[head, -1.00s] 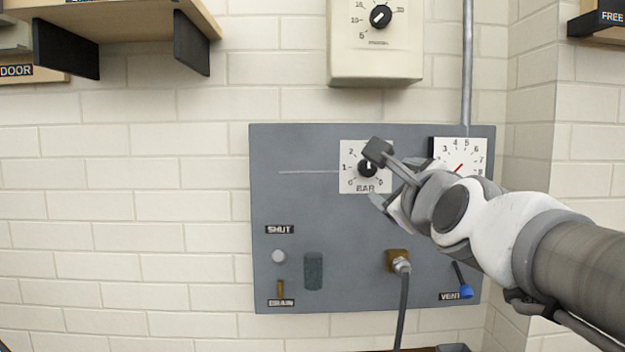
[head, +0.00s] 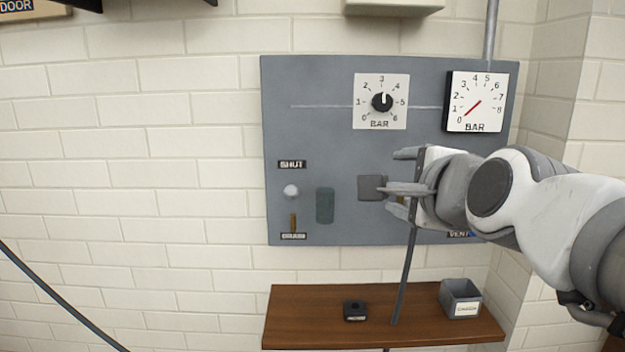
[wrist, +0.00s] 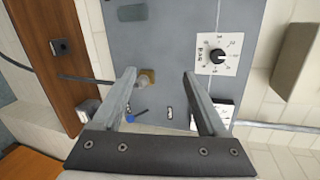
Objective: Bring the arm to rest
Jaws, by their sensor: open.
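My gripper (head: 400,182) is open and empty. In the head view it is in front of the lower right part of the grey panel (head: 350,85), below the dial and covering the brass fitting. The wrist view shows my two fingers (wrist: 158,74) spread wide, with nothing held between them. The black knob (head: 382,102) on the white BAR dial points up, near 3, and stands clear of my gripper. My arm reaches in from the right edge.
The round-needle gauge (head: 475,102) reads near 0. A wooden shelf (head: 290,322) below carries a small black block (head: 355,310) and a grey bin (head: 461,298). A hose (head: 404,280) hangs past the shelf. The brick wall at left (head: 150,190) is mostly clear.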

